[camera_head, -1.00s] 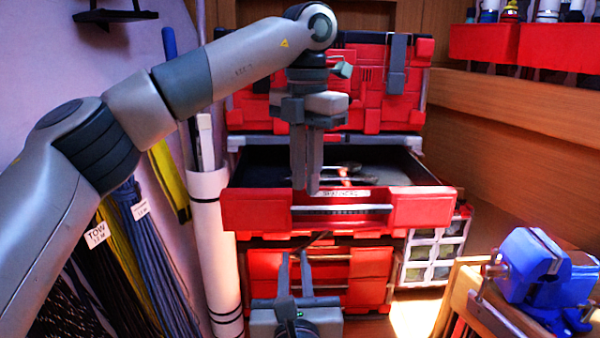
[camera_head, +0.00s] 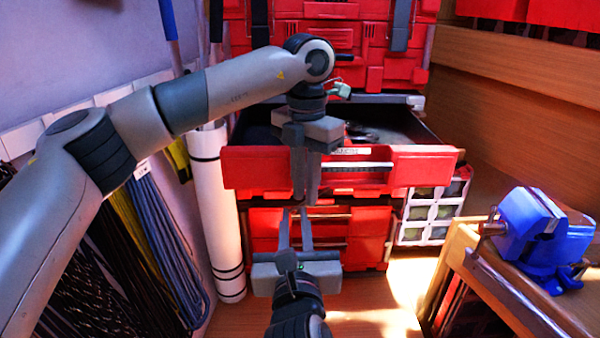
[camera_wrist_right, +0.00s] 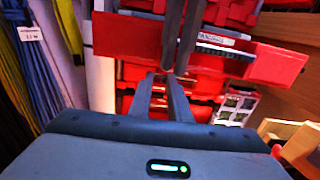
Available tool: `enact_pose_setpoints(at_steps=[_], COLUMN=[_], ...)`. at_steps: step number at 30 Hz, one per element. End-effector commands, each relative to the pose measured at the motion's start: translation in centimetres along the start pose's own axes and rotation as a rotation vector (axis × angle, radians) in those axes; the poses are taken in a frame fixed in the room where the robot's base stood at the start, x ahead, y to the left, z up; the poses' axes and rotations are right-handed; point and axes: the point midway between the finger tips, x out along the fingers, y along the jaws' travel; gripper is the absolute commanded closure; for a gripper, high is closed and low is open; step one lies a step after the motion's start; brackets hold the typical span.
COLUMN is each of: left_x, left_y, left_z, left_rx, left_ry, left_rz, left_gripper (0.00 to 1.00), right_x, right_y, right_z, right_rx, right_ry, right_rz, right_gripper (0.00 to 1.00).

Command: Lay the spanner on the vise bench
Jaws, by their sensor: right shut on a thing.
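The vise bench (camera_head: 515,305) is the wooden bench at lower right, with a blue vise (camera_head: 545,235) on it. My left gripper (camera_head: 305,200) points down in front of the open red drawer (camera_head: 235,170); I cannot tell its jaw gap. My right gripper (camera_head: 294,212) is below it, pointing forward, its fingertips close to the left fingertips. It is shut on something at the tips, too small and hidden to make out. In the right wrist view its fingers (camera_wrist_right: 164,76) reach toward the dark left fingers. I cannot make out the spanner for certain.
Dark and shiny tools (camera_head: 362,133) lie in the open drawer. A white roll (camera_head: 217,215) and hanging coiled lines (camera_head: 150,250) are at left. A white-framed organiser (camera_head: 432,212) stands right of the drawers. The floor before the bench is open.

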Motion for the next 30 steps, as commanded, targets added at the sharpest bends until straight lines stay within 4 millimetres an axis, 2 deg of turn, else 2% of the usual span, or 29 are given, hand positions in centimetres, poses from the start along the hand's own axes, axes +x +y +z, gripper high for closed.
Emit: enact_pose_setpoints(at_steps=[10, 11, 12, 13, 16, 17, 18, 19, 30], left_x=[0.34, 0.34, 0.34, 0.34, 0.33, 0.32, 0.32, 0.32, 0.31], left_y=[0.01, 0.01, 0.01, 0.01, 0.03, 0.03, 0.03, 0.03, 0.02], left_z=[0.01, 0.01, 0.01, 0.01, 0.01, 0.01, 0.01, 0.01, 0.01], left_rx=[0.000, 0.000, 0.000, 0.000, 0.000, -0.001, -0.001, -0.001, 0.000], left_ry=[0.000, 0.000, 0.000, 0.000, 0.000, 0.000, 0.000, 0.000, 0.000], left_rz=[0.000, 0.000, 0.000, 0.000, 0.000, 0.000, 0.001, 0.001, 0.000], left_gripper=[0.85, 0.87, 0.96, 1.00, 1.00, 1.00, 1.00, 1.00, 1.00], right_x=[0.00, 0.00, 0.00, 0.00, 0.00, 0.00, 0.00, 0.00, -0.22], right_y=[0.00, 0.00, 0.00, 0.00, -0.01, -0.01, -0.01, -0.01, 0.02], right_z=[0.02, 0.01, 0.02, 0.01, 0.01, 0.02, 0.01, 0.01, 0.00], right_rx=[0.000, 0.000, 0.000, 0.000, 0.000, 0.000, 0.000, 0.000, 0.000], right_ry=[0.000, 0.000, 0.000, 0.000, 0.000, 0.000, 0.000, 0.000, 0.000], right_rz=[0.000, 0.000, 0.000, 0.000, 0.000, 0.000, 0.000, 0.000, 0.000], right_gripper=[1.00, 1.00, 1.00, 1.00, 1.00, 0.76, 0.66, 0.61, 0.61])
